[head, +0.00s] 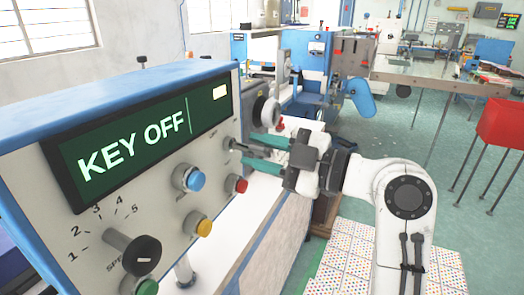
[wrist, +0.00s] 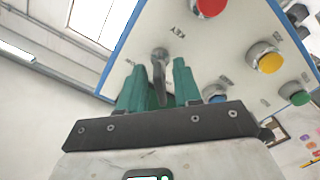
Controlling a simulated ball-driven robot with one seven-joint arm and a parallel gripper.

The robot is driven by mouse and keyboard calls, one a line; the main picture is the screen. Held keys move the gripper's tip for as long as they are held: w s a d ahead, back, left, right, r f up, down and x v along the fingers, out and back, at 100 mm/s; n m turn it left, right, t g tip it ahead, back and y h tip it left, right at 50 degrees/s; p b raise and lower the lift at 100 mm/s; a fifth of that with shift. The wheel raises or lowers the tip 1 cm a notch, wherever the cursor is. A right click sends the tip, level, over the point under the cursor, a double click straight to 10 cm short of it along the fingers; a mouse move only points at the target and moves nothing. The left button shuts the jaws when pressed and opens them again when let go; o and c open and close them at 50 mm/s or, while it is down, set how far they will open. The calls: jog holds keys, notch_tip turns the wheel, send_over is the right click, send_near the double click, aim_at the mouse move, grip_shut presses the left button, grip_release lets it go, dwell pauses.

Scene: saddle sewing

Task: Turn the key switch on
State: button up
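The key switch (head: 230,144) is on the right part of the white control panel (head: 150,185) in the head view. In the wrist view the metal key (wrist: 159,68) sticks out from the panel, with its bow between my fingers. My gripper (head: 256,152) has two green fingers spread apart, one on each side of the key. In the wrist view a gap shows between my gripper's fingertips (wrist: 161,75) and the key, so it does not look clamped. The panel display (head: 135,142) reads "KEY OFF".
Near the key are a blue knob (head: 189,178), a red button (head: 236,184) and a yellow button (head: 199,225). A black speed dial (head: 140,254) is lower left. A handwheel (head: 264,108) stands behind the key. A red bin (head: 503,122) is far right.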

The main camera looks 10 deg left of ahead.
grip_shut()
jog(key=shift+m, duration=0.3)
jog(key=m+p, duration=0.1)
jog(key=m, duration=0.1)
jog(key=shift+m, duration=0.4)
jog(key=m+p, duration=0.2)
jog(key=m, duration=0.1)
jog(key=shift+m, duration=0.3)
jog(key=m+p, duration=0.4)
jog(key=m, duration=0.2)
jog(key=shift+s+r+p, duration=0.1)
jog(key=shift+r+p, duration=0.05)
jog(key=shift+p, duration=0.25)
jog(key=shift+m+p, duration=1.8)
jog(key=shift+m, duration=0.7)
jog(key=shift+f, duration=0.2)
